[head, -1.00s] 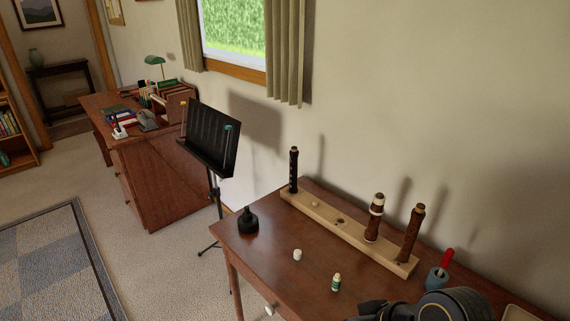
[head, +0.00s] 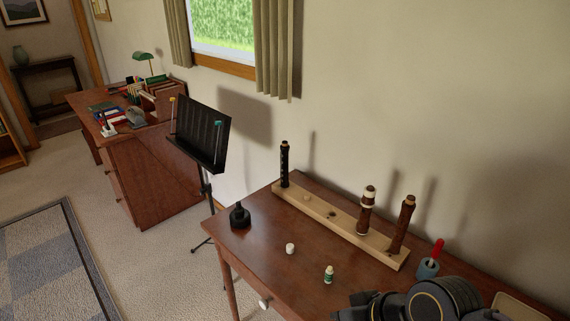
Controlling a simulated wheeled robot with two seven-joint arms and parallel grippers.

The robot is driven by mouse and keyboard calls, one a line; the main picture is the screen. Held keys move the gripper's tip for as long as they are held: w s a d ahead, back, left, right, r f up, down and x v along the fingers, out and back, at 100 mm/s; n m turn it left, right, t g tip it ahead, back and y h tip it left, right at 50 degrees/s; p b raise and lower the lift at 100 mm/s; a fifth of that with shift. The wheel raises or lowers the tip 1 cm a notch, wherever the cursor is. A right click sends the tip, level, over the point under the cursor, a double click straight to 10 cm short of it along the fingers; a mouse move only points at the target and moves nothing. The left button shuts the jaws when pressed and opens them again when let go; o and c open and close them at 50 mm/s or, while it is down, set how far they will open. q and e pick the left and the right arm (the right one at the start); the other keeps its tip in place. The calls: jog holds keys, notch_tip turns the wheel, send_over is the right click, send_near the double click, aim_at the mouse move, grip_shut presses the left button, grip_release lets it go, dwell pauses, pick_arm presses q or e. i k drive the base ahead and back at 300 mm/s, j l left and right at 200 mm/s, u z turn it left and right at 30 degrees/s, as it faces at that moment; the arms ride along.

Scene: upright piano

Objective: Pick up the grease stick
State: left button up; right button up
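A small tube with a green and white label and a pale top (head: 328,274) stands upright near the front edge of the brown table; it looks like the grease stick, though it is too small to be sure. A short white cylinder (head: 290,248) stands apart from it, to its left. A dark arm of mine enters at the bottom right, over the table and right of the tube. Its end (head: 358,309) is cut by the frame's lower edge, so its fingers cannot be made out. My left gripper is not in view.
A wooden stand (head: 345,232) holds upright dark woodwind joints along the wall. A black bottle-like object (head: 240,215) stands at the table's left. A blue-grey cup (head: 428,268) with a red-handled tool is behind my arm. A music stand (head: 203,133) is left of the table (head: 262,240).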

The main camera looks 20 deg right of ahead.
aim_at(329, 272)
jog(key=z, duration=0.4)
jog(key=i+z, duration=0.1)
jog(key=z, duration=0.35)
jog(key=j+z, duration=0.1)
jog(key=z, duration=0.7)
jog(key=j+z, duration=0.15)
jog(key=z, duration=0.3)
jog(key=j+z, duration=0.8)
jog(key=k+j+z, duration=0.1)
jog(key=j+z, duration=0.3)
jog(key=k+j, duration=0.1)
jog(key=j, duration=0.25)
jog(key=k+j+z, duration=0.1)
jog(key=j, duration=0.2)
jog(key=k+j, duration=0.15)
jog(key=j, duration=0.15)
jog(key=k+j, duration=0.15)
jog(key=j, duration=0.2)
jog(key=z, duration=0.05)
